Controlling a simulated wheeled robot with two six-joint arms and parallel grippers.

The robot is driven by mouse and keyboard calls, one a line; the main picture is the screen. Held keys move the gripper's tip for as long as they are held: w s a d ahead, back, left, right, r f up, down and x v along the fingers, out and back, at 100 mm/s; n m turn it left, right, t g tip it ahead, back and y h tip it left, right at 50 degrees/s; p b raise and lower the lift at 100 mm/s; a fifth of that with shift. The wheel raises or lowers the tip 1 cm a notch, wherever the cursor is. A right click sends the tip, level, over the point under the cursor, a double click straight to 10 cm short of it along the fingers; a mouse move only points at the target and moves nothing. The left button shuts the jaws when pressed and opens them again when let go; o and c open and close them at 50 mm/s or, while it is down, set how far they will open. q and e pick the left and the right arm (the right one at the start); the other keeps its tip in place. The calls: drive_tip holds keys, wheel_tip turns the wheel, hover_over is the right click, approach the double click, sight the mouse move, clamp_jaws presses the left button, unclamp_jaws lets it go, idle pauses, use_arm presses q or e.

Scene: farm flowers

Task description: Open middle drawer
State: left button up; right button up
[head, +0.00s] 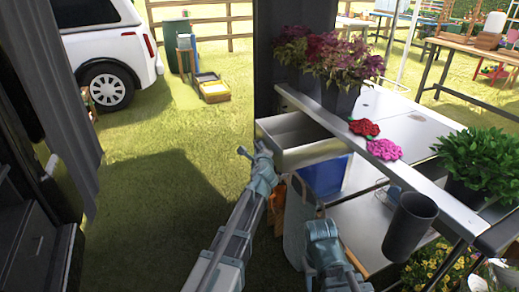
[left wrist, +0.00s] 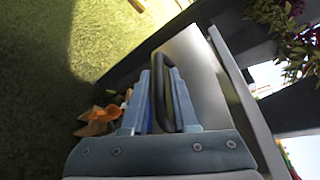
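A grey metal drawer (head: 290,158) stands pulled out at the left end of the metal table, its empty inside showing in the head view. I cannot tell from its surroundings which drawer it is. My left gripper (head: 262,150) is at its front. In the left wrist view, the drawer's black loop handle (left wrist: 160,95) runs between the two fingers of my left gripper (left wrist: 159,75), which are closed in on it. The drawer front (left wrist: 200,75) shows beside it. My right gripper (head: 322,235) is low by the table; its fingers are hidden.
The table top (head: 425,140) holds purple-leaved plants (head: 335,65), red and pink flowers (head: 383,149) and a green plant (head: 480,160). A dark pot (head: 408,225) stands at the right. A blue bin (head: 325,176) is below the drawer.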

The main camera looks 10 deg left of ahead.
use_arm(q)
drive_tip(key=p+v, duration=0.2)
drive_tip(key=v, duration=1.1)
drive_tip(key=shift+s+p, duration=0.2)
drive_tip(key=shift+p, duration=0.15)
drive_tip(key=shift+d, duration=0.15)
